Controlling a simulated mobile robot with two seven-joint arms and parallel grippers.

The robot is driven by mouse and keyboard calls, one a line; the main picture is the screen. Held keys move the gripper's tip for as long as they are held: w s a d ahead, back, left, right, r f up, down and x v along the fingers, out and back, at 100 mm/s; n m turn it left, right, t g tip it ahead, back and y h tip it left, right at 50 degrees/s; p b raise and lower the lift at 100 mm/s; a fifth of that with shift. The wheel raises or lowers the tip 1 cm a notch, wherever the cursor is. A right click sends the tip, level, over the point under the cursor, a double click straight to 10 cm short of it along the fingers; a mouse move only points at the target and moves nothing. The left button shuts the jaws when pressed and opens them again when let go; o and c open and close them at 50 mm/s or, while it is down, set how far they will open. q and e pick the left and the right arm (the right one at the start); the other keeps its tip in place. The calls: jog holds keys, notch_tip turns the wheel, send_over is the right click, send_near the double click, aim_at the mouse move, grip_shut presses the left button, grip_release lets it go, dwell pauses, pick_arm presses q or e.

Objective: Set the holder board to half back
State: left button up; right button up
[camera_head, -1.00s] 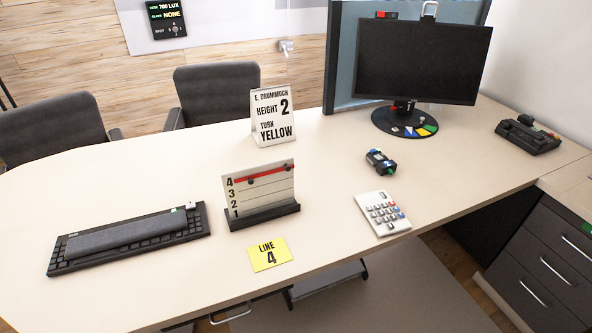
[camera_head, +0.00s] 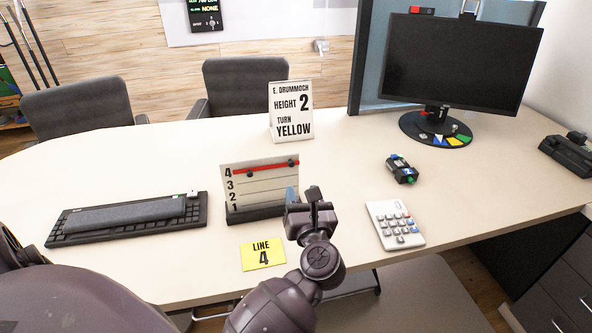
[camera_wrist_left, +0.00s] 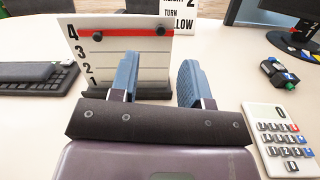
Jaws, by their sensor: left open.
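The white holder board (camera_head: 262,184) stands in a black base (camera_head: 252,214) in the middle of the desk. It carries the numbers 4 to 1 down its left side and a red bar with two black knobs at the 4 line. I cannot tell exactly how far it leans. My left gripper (camera_head: 296,197) is open and empty near the board's right end, with a blue finger overlapping that end in the head view. In the left wrist view, the blue fingers (camera_wrist_left: 158,80) are spread, and the board (camera_wrist_left: 120,48) is beyond them, partly hidden by the left finger. My right gripper is not in view.
A yellow LINE 4 card (camera_head: 263,254) lies in front of the board. A keyboard (camera_head: 130,217) is left, a calculator (camera_head: 394,226) and a small dark device (camera_head: 401,169) right. A white sign (camera_head: 291,112) reads HEIGHT 2, TURN YELLOW. A monitor (camera_head: 460,62) stands behind.

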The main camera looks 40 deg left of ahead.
aim_at(292, 165)
pick_arm(q)
jog(key=w+a, duration=0.2)
jog(key=w+a+n, duration=0.1)
jog(key=w+a, duration=0.2)
jog(key=w+a+n+g, duration=0.1)
jog(key=w+a, duration=0.1)
jog(key=a, duration=0.1)
jog(key=shift+w+f, duration=0.3)
jog(key=shift+f, duration=0.1)
grip_shut()
